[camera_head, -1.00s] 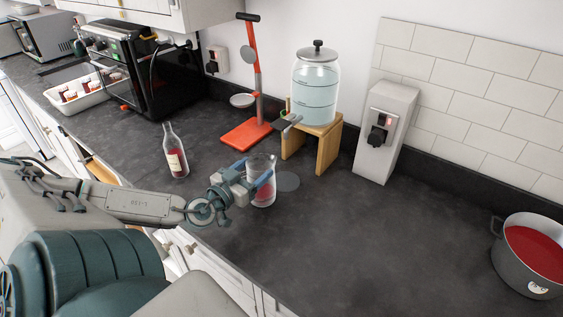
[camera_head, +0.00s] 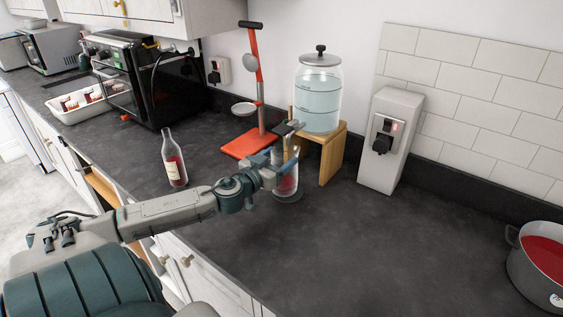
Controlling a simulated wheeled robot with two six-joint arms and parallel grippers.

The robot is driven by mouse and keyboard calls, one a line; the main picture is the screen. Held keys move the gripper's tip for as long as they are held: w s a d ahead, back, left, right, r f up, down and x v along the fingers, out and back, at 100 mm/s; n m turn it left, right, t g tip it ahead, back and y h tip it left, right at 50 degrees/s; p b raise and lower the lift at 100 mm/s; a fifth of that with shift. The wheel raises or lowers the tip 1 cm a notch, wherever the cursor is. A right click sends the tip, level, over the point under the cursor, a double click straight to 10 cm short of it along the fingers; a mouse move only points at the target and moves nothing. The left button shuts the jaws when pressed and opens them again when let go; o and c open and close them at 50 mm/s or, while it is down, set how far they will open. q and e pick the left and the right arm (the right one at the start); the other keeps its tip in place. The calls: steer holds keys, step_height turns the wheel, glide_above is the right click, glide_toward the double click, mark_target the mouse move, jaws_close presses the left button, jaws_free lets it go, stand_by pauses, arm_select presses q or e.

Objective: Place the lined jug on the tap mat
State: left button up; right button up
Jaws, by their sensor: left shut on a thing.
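The lined jug (camera_head: 287,186) is a clear glass jug with something red low inside it. My left gripper (camera_head: 274,172) is shut on it from the left, and its fingers cover part of the upper jug. The jug is upright, below the tap (camera_head: 287,128) of the glass dispenser (camera_head: 318,95). The tap mat, a dark grey disc, lies under the jug and is mostly hidden by it. I cannot tell whether the jug's base touches the mat. My right gripper is not in view.
The dispenser stands on a wooden stand (camera_head: 334,152) close behind the jug. A red-based upright stand (camera_head: 251,143) and a bottle (camera_head: 174,160) are to the left. A grey socket box (camera_head: 389,145) and a pot (camera_head: 540,255) are to the right. The front-right counter is clear.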

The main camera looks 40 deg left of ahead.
arm_select(q)
steer(key=shift+w+r, duration=0.15)
steer(key=shift+w, duration=0.45)
steer(key=shift+w+f, duration=0.2)
steer(key=shift+f, duration=0.6)
steer(key=shift+s, duration=0.15)
steer(key=shift+f, duration=0.15)
steer(key=o, duration=1.5)
steer(key=shift+o, duration=0.2)
